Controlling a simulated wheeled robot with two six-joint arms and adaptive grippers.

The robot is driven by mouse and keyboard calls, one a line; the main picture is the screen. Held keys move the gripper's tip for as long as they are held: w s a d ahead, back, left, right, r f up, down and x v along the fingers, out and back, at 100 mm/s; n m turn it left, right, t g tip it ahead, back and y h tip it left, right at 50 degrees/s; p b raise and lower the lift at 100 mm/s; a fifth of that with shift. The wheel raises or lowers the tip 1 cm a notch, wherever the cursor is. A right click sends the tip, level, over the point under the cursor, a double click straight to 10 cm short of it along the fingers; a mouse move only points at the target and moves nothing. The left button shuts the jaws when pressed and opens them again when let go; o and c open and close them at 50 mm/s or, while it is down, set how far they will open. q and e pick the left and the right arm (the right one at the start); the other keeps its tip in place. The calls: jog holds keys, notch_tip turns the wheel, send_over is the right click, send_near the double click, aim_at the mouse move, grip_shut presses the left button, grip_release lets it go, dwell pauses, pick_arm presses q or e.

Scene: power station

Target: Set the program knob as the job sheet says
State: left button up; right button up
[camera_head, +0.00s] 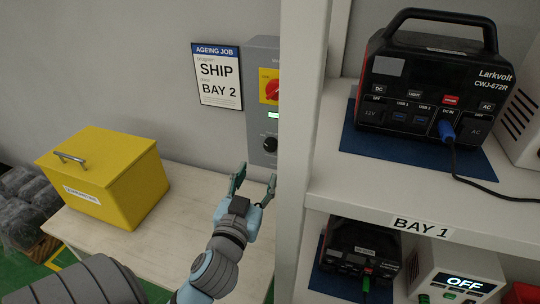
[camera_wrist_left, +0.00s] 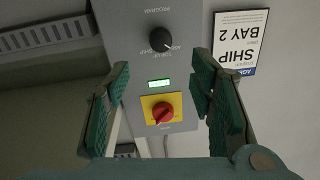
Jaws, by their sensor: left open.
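The black program knob (camera_head: 271,144) sits on a grey wall panel (camera_head: 262,50). In the wrist view, upside down, the knob (camera_wrist_left: 167,29) has a small "PROGRAM" label and several small setting words around it; I cannot tell surely which word it points to. The job sheet (camera_head: 217,77) on the wall reads "AGEING JOB", program "SHIP", "BAY 2"; it also shows in the wrist view (camera_wrist_left: 239,45). My left gripper (camera_head: 254,183) is open and empty, below the knob and apart from it. My right gripper is out of view.
A red rotary switch (camera_head: 271,90) on yellow and a lit green display (camera_wrist_left: 158,84) share the panel. A white shelf upright (camera_head: 303,130) stands close right of my gripper. A yellow box (camera_head: 105,180) stands on the table (camera_head: 185,195). Power stations (camera_head: 435,85) fill the shelves.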

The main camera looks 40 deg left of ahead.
aim_at(270, 148)
pick_arm(q)
jog(key=x, duration=1)
jog(key=shift+w+a+f+p, duration=0.1)
jog(key=shift+w+a+p, duration=0.05)
jog(key=shift+w+p, duration=0.2)
jog(key=shift+s, duration=0.25)
jog(key=shift+c, duration=1)
jog(key=c, duration=1)
